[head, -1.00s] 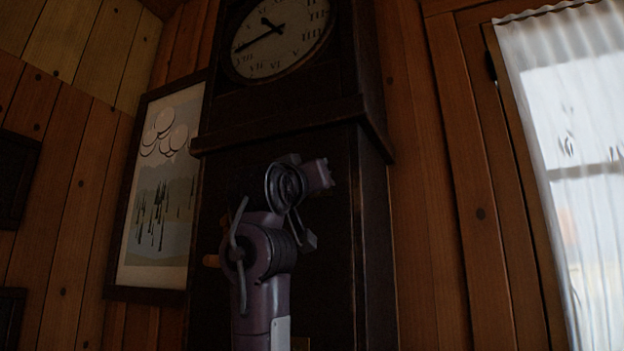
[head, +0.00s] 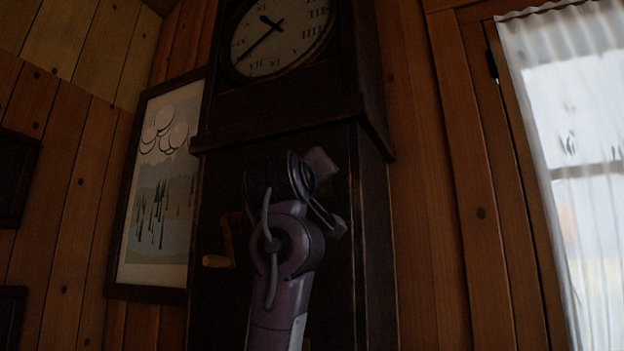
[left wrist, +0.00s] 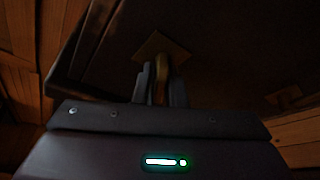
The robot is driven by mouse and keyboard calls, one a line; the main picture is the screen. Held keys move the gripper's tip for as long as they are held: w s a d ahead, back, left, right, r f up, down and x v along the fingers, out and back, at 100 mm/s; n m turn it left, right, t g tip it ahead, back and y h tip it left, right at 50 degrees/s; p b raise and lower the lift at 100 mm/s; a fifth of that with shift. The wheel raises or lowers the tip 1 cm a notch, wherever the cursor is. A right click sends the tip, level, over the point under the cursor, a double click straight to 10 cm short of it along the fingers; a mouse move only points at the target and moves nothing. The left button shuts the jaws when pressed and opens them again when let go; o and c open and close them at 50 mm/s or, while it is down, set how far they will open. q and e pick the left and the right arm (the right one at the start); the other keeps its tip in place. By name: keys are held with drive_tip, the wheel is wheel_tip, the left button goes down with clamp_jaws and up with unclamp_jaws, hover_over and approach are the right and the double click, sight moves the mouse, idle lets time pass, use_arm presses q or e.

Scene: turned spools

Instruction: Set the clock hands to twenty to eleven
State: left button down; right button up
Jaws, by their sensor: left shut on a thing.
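The clock dial (head: 290,50) is at the top of the head view, its upper part cut off by the frame. The long hand (head: 258,45) points down-left, close to the VIII. The short hand (head: 269,21) points up-left, apparently between X and XI. In the left wrist view my left gripper (left wrist: 161,84) is shut on a brownish upright knob or key (left wrist: 162,66) in front of a diamond-shaped plate (left wrist: 160,47). In the head view my arm hides this grip. My right gripper is not in view.
The dark clock case (head: 340,260) stands against plank walls. A wooden-handled crank (head: 218,261) shows left of my arm. A framed picture (head: 160,190) hangs to the left. A curtained window (head: 590,150) is at the right.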

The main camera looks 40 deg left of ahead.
use_arm(q)
drive_tip(key=shift+r, duration=0.1)
drive_tip(key=c, duration=1.5)
unclamp_jaws()
drive_tip(key=shift+c, duration=0.2)
drive_tip(key=b+v, duration=0.4)
drive_tip(key=v, duration=0.3)
drive_tip(key=shift+s, duration=0.3)
drive_tip(key=shift+d, duration=0.15)
